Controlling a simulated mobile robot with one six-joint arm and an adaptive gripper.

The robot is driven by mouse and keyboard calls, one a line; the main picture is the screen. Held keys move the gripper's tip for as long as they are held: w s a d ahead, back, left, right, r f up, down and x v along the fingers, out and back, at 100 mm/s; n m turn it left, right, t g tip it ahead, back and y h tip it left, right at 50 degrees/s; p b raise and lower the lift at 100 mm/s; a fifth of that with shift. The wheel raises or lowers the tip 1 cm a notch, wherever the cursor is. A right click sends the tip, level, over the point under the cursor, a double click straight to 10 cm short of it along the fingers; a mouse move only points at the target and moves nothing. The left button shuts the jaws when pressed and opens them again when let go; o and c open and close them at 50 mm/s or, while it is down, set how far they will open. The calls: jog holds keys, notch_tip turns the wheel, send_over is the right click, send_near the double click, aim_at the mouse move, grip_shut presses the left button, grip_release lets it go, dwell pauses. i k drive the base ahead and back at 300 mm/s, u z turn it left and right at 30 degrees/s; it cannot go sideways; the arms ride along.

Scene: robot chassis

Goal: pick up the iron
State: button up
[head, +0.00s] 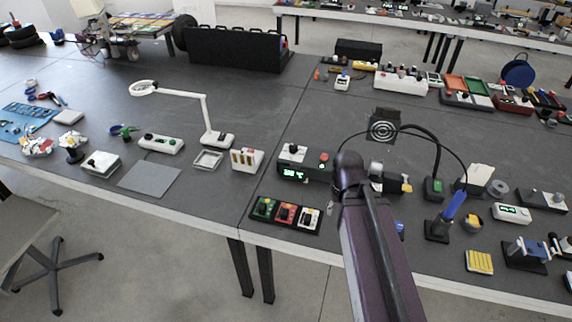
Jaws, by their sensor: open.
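The iron (455,205) appears to be the soldering iron with a blue handle at the right of the head view. It sits tilted in a small dark stand (437,231) on the dark table. A thin black cable arcs over from near my arm to the top of the handle. Its tip is hidden in the stand. My purple arm rises from the bottom edge to a joint left of the iron, apart from it. My gripper does not show; the arm seems to hide it.
Near the iron are a green-and-black device (433,189), a small round pot (471,222), a yellow ribbed block (479,262) and a white display box (511,213). A black fan unit (384,127) stands behind. A tray of three coloured modules (286,214) lies left of my arm.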

aim_at(447, 216)
jog(key=u, duration=0.95)
jog(key=k, duration=0.8)
jog(key=z, duration=1.1)
jog(key=i, duration=0.9)
jog(key=u, duration=0.1)
